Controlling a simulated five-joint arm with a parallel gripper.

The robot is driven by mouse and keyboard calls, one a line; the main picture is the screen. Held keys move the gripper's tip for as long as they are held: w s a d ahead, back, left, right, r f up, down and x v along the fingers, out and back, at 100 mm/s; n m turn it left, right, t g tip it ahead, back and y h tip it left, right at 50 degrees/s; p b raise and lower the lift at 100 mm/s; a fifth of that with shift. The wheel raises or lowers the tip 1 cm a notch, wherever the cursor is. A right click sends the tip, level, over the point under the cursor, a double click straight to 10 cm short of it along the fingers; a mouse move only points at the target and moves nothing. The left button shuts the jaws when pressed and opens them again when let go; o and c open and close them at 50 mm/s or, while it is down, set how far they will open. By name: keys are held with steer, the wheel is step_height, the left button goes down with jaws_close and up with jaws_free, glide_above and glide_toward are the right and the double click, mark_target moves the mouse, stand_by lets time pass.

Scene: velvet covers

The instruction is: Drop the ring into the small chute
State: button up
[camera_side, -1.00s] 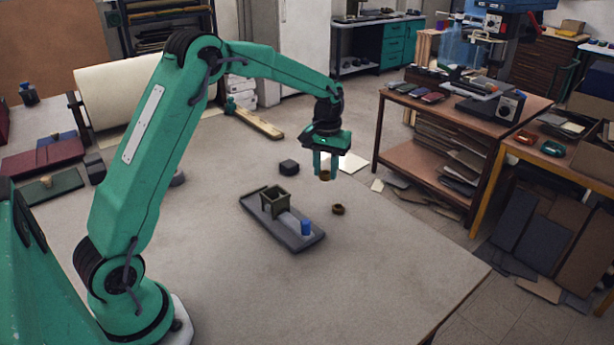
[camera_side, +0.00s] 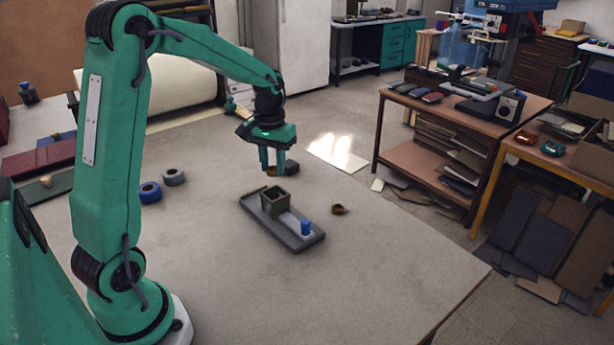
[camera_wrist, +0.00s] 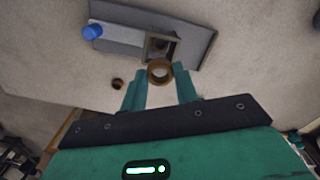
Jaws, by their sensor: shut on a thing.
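My gripper (camera_side: 272,165) is shut on a brown ring (camera_side: 270,172) and holds it at the fingertips, above the table; the ring also shows in the wrist view (camera_wrist: 151,73). The small chute (camera_side: 279,208) is a dark olive, square, open-topped box standing on a grey tray (camera_side: 314,241). In the side view the ring appears just above and behind the chute. In the wrist view the ring overlaps the near edge of the chute (camera_wrist: 148,48). The gap in height between them is hard to judge. A blue cylinder (camera_side: 305,227) stands on the tray's other end.
A second small brown ring (camera_side: 338,209) lies on the table right of the tray. A dark block (camera_side: 291,168) sits behind my gripper. A blue roll (camera_side: 150,192) and a grey roll (camera_side: 173,177) lie to the left. The table in front of the tray is clear.

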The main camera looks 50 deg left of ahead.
steer(key=shift+f, duration=0.2)
steer(key=shift+f, duration=2.55)
steer(key=o, duration=1)
steer(key=shift+r, duration=0.15)
steer(key=shift+r, duration=2.8)
